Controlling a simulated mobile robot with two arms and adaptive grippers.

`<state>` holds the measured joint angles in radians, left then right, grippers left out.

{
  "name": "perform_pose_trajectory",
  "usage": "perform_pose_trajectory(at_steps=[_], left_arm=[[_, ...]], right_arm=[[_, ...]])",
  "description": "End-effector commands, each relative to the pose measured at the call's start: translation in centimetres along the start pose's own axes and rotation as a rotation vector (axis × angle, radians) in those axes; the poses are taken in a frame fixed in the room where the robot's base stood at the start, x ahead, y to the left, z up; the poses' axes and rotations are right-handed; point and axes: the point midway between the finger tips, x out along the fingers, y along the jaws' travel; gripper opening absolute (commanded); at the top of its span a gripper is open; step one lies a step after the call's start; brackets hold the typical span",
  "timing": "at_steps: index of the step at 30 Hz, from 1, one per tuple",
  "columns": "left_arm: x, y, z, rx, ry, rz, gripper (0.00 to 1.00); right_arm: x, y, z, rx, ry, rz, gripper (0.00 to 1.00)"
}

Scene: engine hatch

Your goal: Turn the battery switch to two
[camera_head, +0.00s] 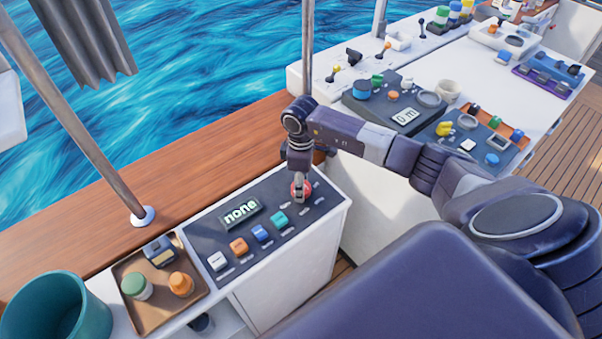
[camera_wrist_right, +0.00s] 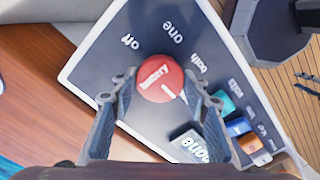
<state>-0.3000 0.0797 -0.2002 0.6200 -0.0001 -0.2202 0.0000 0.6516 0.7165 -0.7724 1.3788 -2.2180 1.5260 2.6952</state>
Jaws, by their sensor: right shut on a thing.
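A white mark on the knob points to the lower right, towards the right-hand finger. The labels "off", "one" and "both" show around the knob; no "two" label is visible. My left gripper is not in view.
The panel's display (camera_head: 240,212) reads "none". Several coloured rocker switches (camera_head: 238,246) sit beside it. A brown tray (camera_head: 150,310) with small items and a teal bucket (camera_head: 58,312) stand at the left. Another console (camera_head: 404,116) lies to the right, and a metal pole (camera_head: 307,50) rises behind.

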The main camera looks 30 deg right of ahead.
Motion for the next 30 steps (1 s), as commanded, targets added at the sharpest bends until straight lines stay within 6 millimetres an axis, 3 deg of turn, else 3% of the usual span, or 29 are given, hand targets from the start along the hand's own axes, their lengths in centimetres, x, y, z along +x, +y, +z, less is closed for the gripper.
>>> perform_pose_trajectory(at_steps=[2,3,8,16,20,30], left_arm=[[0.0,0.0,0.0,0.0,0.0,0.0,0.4],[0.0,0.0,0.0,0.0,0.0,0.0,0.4],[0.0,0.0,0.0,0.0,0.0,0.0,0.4],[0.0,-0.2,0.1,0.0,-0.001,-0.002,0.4],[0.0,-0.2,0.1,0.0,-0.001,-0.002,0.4],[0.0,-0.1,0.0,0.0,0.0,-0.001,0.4]], right_arm=[[-0.2,0.2,-0.1,0.005,0.003,0.004,0.18],[-0.2,0.2,-0.1,0.005,0.003,0.004,0.43],[-0.1,0.1,-0.1,0.004,0.003,0.003,0.6],[-0.1,0.1,-0.1,0.001,0.002,0.001,0.6],[-1.0,0.1,-0.1,0.001,0.003,0.003,0.6],[-7.8,0.2,-0.1,0.001,0.005,0.005,0.6]])
